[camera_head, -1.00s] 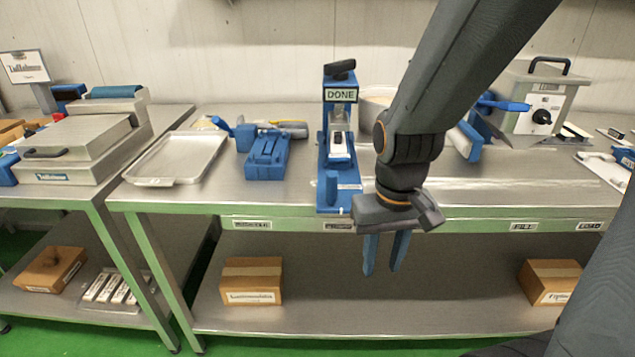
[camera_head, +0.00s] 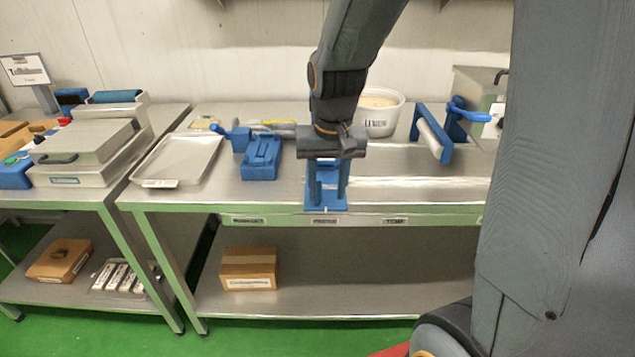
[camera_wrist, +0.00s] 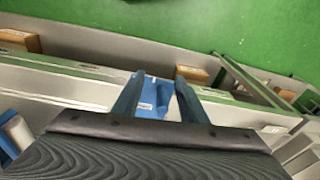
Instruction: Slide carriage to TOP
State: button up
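The blue upright stand (camera_head: 328,207) is near the front edge of the middle table. Its base shows below and between my fingers; its column, its DONE sign and the carriage are hidden behind my arm in the head view. My gripper (camera_head: 328,195) points down in front of the stand, its two blue fingers apart with a clear gap. In the wrist view the blue base (camera_wrist: 150,97) with a white label and a raised blue part (camera_wrist: 164,94) shows between the fingers. I cannot tell whether the fingers touch the stand.
A blue fixture (camera_head: 261,158) and a metal tray (camera_head: 180,160) lie to the left. A white tub (camera_head: 380,115) and a blue frame with a white roller (camera_head: 432,137) stand to the right.

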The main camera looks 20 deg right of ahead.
jog(key=w+m, duration=0.1)
jog(key=w, duration=0.1)
jog(key=w+r+m+g, duration=0.1)
jog(key=w, duration=0.2)
jog(key=w+m, duration=0.1)
jog(key=w, duration=0.1)
jog(key=shift+w+r, duration=0.15)
jog(key=shift+r, duration=0.1)
jog(key=shift+w+f, duration=0.1)
jog(key=shift+f+p, duration=0.9)
jog(key=shift+f, duration=2.8)
grip_shut()
